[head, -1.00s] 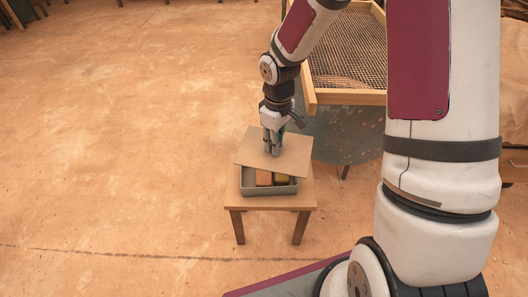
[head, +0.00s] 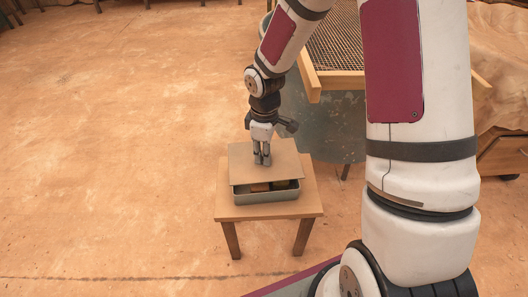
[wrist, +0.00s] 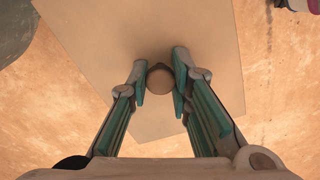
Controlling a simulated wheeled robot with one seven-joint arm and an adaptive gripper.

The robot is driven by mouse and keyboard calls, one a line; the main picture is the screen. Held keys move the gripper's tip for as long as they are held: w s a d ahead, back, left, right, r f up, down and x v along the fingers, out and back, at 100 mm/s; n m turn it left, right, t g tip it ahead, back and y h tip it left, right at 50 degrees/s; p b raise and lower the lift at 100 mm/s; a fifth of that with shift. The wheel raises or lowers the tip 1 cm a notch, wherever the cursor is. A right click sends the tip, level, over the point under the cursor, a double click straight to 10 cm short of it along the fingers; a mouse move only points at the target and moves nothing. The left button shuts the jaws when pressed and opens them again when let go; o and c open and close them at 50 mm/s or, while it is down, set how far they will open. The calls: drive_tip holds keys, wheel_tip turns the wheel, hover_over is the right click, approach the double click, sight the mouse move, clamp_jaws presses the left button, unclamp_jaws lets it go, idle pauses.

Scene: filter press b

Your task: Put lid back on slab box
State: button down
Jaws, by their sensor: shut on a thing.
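The lid (head: 240,168) is a flat tan board. In the head view it covers the back and most of the top of the slab box (head: 266,196), a grey open box on a small wooden table. The front strip of the box is uncovered, and slabs (head: 270,186) show there under the lid's edge. My gripper (head: 262,162) points down over the middle of the lid. In the wrist view my gripper (wrist: 160,86) is shut on the lid's round knob (wrist: 160,80). Whether the lid's back edge touches the box is hidden.
The small wooden table (head: 308,203) has bare top around the box. Behind it stand a grey drum (head: 325,125) and a wood-framed mesh screen (head: 345,45). The floor to the left is clear.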

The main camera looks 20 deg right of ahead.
drive_tip(key=shift+f+b, duration=1.8)
drive_tip(key=shift+f, duration=0.65)
drive_tip(key=shift+f+p, duration=0.2)
drive_tip(key=shift+p, duration=0.15)
idle(0.9)
drive_tip(key=c, duration=1.4)
unclamp_jaws()
drive_tip(key=shift+o, duration=0.6)
drive_tip(key=o, duration=0.4)
drive_tip(key=shift+r, duration=0.15)
